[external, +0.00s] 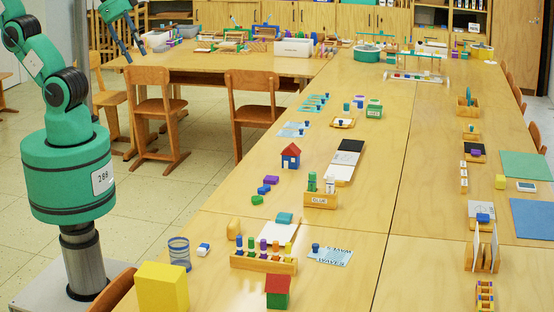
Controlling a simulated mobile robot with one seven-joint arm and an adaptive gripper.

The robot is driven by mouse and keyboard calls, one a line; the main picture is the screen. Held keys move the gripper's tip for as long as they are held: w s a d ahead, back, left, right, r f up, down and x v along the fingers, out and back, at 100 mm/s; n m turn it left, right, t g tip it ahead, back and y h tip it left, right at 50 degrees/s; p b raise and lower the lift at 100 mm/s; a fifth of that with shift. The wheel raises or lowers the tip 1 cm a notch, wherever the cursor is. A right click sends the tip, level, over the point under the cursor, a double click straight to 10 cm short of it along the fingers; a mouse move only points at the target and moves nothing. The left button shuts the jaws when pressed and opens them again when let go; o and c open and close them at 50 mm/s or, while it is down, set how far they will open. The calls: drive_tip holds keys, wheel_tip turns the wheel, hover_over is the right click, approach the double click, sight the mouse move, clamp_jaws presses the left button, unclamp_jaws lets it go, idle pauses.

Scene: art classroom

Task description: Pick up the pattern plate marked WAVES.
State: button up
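The plate marked WAVES (334,258) is a flat pale blue and white plate on the near part of the long wooden table. Its lettering faces the camera, and a second line of lettering at its far edge appears upside down. A small blue knob (315,247) stands at its left side. My gripper (136,57) is high at the upper left, far from the plate, with its two dark fingers apart and nothing seen between them.
A wooden block holder with coloured pegs (264,262) stands left of the plate, and a red-roofed green house (277,290) stands in front. Other pale blue plates (294,129) lie farther back. A yellow block (161,287) and blue cup (179,253) stand left. Table right of the plate is clear.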

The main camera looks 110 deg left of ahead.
drive_tip(key=w+d+r+m+g+p, duration=0.1)
drive_tip(key=w+r+m, duration=0.15)
drive_tip(key=w, duration=0.65)
drive_tip(key=w+d+r+m+g, duration=0.1)
drive_tip(key=w+r+m, duration=0.15)
drive_tip(key=w, duration=0.65)
drive_tip(key=w+d+f+m+g, duration=0.1)
drive_tip(key=w+d+f+m, duration=0.15)
drive_tip(key=w, duration=0.65)
drive_tip(key=w+d+f+m, duration=0.1)
drive_tip(key=w+f+m, duration=0.25)
drive_tip(key=w, duration=0.65)
drive_tip(key=w+d+f+m+g+p, duration=0.1)
drive_tip(key=w+d+f+m+p, duration=0.15)
drive_tip(key=w+f, duration=1.05)
drive_tip(key=w+d+f+m, duration=0.1)
drive_tip(key=w+f+m, duration=0.1)
drive_tip(key=f, duration=0.5)
drive_tip(key=w+d+f+m+g, duration=0.1)
drive_tip(key=w+d+f+m, duration=0.1)
drive_tip(key=w+f, duration=0.3)
drive_tip(key=w+d+f+m, duration=0.2)
drive_tip(key=w+f, duration=0.1)
drive_tip(key=f, duration=0.6)
drive_tip(key=shift+w+f+g, duration=0.15)
drive_tip(key=shift+g, duration=0.15)
drive_tip(key=shift+f, duration=0.15)
